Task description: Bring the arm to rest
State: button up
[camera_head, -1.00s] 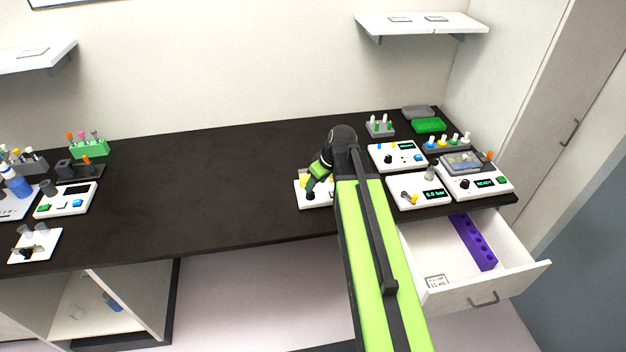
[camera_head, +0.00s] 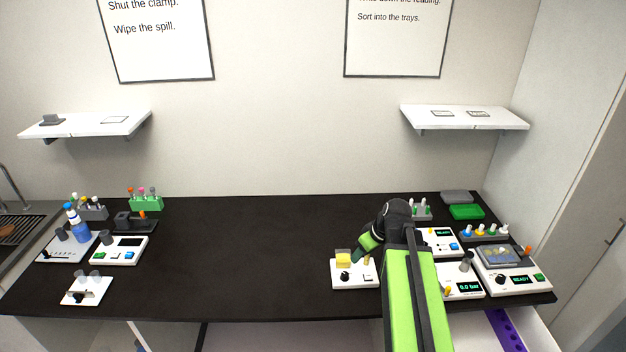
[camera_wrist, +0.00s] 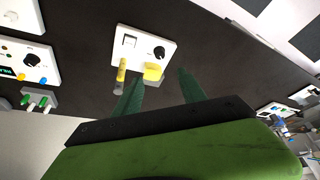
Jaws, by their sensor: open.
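My green and black arm (camera_head: 410,300) reaches forward over the dark bench. My gripper (camera_head: 359,256) points down and to the left beside a small white device (camera_head: 353,279) with a yellow piece and a black knob. The arm hides part of that device's right side. In the wrist view, the two dark green fingers of my gripper (camera_wrist: 158,78) are spread apart with nothing held between them. The same white device (camera_wrist: 143,47) with its yellow piece (camera_wrist: 153,72) lies beyond the fingertips.
White instruments (camera_head: 510,281) with displays crowd the bench's right end, near a green tray (camera_head: 466,212). A purple rack (camera_head: 505,330) sits in the drawer below. Tube racks and devices (camera_head: 118,250) stand at left. The bench middle (camera_head: 240,250) is clear.

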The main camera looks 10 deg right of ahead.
jog(key=s+a+f+b, duration=0.1)
jog(key=a+f+b, duration=0.3)
jog(key=a+f, duration=0.1)
jog(key=s+a+f+g+b, duration=0.1)
jog(key=a+f+b, duration=0.3)
jog(key=a, duration=0.2)
jog(key=s+a+f+n+g+b, duration=0.1)
jog(key=a+f+b, duration=0.4)
jog(key=a, duration=0.1)
jog(key=shift+f, duration=0.3)
jog(key=s+m, duration=0.1)
jog(key=m, duration=0.1)
jog(key=s+m+g+h, duration=0.1)
jog(key=s+m, duration=0.1)
jog(key=s+d+m+g, duration=0.1)
jog(key=s, duration=0.1)
jog(key=shift+s+d+m+h, duration=0.1)
jog(key=shift+s+m+h, duration=0.05)
jog(key=shift+m+h, duration=0.25)
